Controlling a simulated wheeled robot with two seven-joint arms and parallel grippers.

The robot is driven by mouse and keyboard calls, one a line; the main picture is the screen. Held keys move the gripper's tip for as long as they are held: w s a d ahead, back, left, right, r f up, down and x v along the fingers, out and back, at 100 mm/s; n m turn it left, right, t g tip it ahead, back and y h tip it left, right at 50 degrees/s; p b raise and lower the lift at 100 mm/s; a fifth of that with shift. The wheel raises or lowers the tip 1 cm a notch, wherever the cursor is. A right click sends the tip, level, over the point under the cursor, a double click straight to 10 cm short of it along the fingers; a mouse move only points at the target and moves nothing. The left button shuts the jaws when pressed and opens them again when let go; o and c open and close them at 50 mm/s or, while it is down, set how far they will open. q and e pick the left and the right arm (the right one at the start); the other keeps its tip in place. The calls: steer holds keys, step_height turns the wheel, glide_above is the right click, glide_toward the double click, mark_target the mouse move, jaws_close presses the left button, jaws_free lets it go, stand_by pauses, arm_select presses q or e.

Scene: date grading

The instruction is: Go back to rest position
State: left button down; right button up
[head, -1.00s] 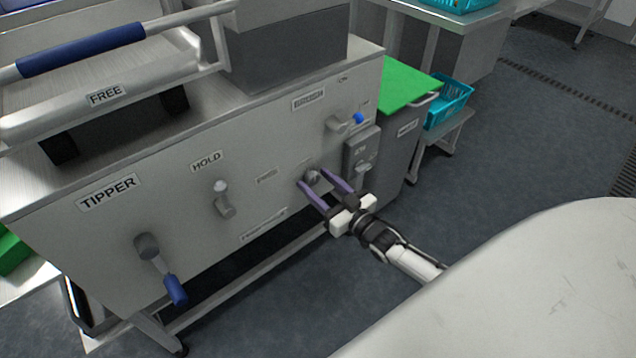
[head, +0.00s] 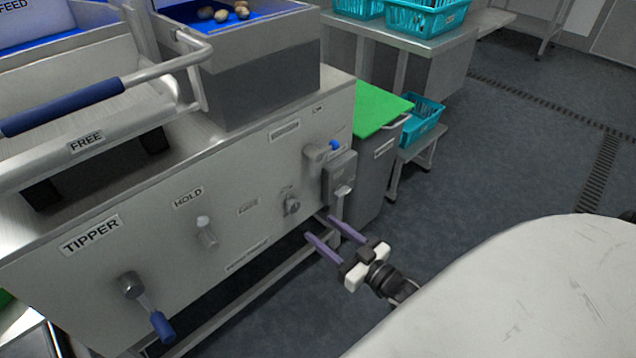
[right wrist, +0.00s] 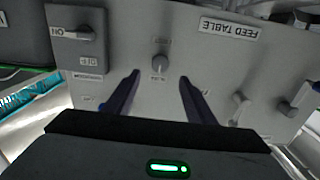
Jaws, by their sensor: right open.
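My right gripper (head: 328,234) is in front of the machine's grey front panel (head: 250,225), below and right of a small knob (head: 291,206). Its two purple fingers are spread apart with nothing between them. In the right wrist view, the open fingers (right wrist: 155,95) point toward the panel, and the knob (right wrist: 160,66) stands beyond them, apart from both. My left gripper does not show in the head view.
A green-topped cabinet (head: 380,114) and a teal crate (head: 423,118) stand to the right. Open floor (head: 510,150) lies right of them.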

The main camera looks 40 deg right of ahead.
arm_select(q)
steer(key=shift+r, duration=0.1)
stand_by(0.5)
arm_select(e)
steer(key=s+a+f+g, duration=0.2)
steer(key=s+a+g, duration=0.3)
steer(key=a+g, duration=0.45)
steer(key=s+a+r+n+g, duration=0.1)
steer(key=s+a+r+g, duration=0.2)
steer(key=s, duration=0.5)
steer(key=s+a+r+g, duration=0.2)
steer(key=s+r, duration=0.2)
steer(key=s, duration=0.4)
steer(key=w+a+f+t+y, duration=0.2)
steer(key=w+a+f+t, duration=0.25)
steer(key=a+f, duration=0.2)
arm_select(q)
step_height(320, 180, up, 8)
steer(key=p, duration=1.2)
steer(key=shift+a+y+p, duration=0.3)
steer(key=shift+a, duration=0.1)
arm_select(e)
step_height(320, 180, up, 9)
steer(key=shift+s+d+t+h, duration=0.25)
steer(key=shift+s+t+h, duration=0.05)
steer(key=shift+s, duration=0.1)
